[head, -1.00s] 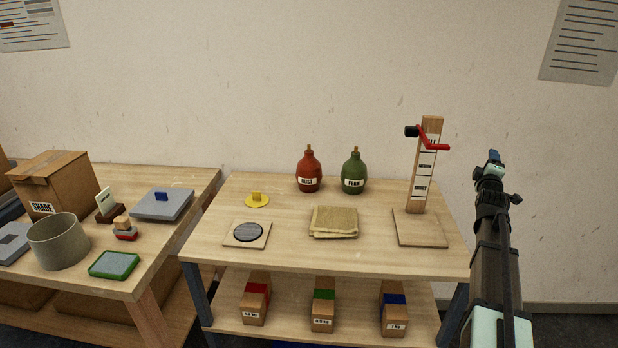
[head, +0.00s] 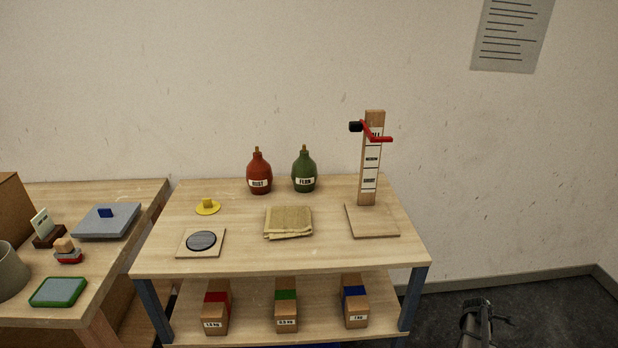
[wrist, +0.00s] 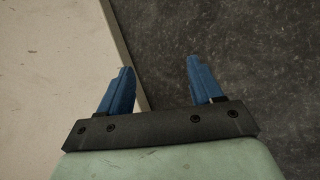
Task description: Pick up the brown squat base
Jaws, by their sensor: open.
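I see nothing in the head view that I can surely name as a brown squat base. My gripper (wrist: 159,66) shows in the wrist view with its two blue fingers apart and nothing between them. Below it are a pale surface with a straight edge and dark grey floor. In the head view only part of my arm shows at the bottom right, right of the table and apart from everything on it.
The table (head: 330,258) holds a red bottle (head: 259,175), a green bottle (head: 304,172), a folded cloth (head: 288,222), a round dark pad (head: 201,241) and a wooden stand (head: 371,170) with a red crank. Labelled blocks (head: 286,308) sit on its lower shelf. A side table stands left.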

